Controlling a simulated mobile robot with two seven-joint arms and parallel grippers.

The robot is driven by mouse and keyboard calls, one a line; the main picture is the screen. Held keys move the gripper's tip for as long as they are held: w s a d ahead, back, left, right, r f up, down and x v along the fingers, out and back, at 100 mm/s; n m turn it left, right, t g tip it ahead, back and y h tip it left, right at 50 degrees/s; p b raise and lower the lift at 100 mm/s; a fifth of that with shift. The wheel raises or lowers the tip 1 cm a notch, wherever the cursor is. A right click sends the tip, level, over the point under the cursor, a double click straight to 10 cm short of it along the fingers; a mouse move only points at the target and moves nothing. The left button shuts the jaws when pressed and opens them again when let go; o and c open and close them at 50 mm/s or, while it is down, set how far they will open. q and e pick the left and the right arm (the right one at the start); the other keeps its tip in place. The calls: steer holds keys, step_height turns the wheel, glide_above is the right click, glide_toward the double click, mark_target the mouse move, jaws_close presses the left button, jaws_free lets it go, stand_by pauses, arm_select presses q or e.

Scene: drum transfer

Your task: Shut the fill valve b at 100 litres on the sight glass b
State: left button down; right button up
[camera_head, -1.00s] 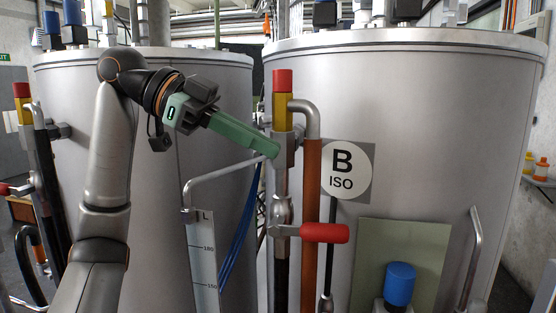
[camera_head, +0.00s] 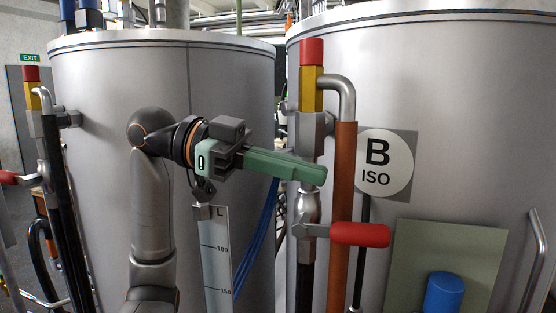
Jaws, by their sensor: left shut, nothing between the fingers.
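The valve beside the B ISO label has a red lever (camera_head: 360,234) that points sideways to the right from a metal valve body (camera_head: 308,208). My right gripper is not in view.
The B ISO tank (camera_head: 460,110) fills the right, with an orange pipe (camera_head: 342,190) and a blue-capped fitting (camera_head: 443,292). Another tank (camera_head: 100,130) stands left, with its own red-topped valve pipe (camera_head: 35,95). Blue hoses (camera_head: 262,235) hang between the tanks.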

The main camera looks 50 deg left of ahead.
mark_target(361, 225)
arm_select(q)
steer(key=w+d+f, duration=0.1)
steer(key=f, duration=0.1)
steer(key=w+d+f, duration=0.1)
steer(key=w+d, duration=0.1)
steer(key=shift+d+f, duration=0.25)
steer(key=shift+f, duration=0.1)
steer(key=shift+w+f, duration=0.15)
steer(key=shift+f, duration=0.4)
steer(key=shift+a, duration=0.1)
steer(key=shift+f, duration=0.1)
steer(key=shift+w+f+b, duration=0.1)
steer(key=shift+f+b, duration=0.5)
steer(key=shift+b, duration=0.1)
steer(key=shift+r, duration=0.1)
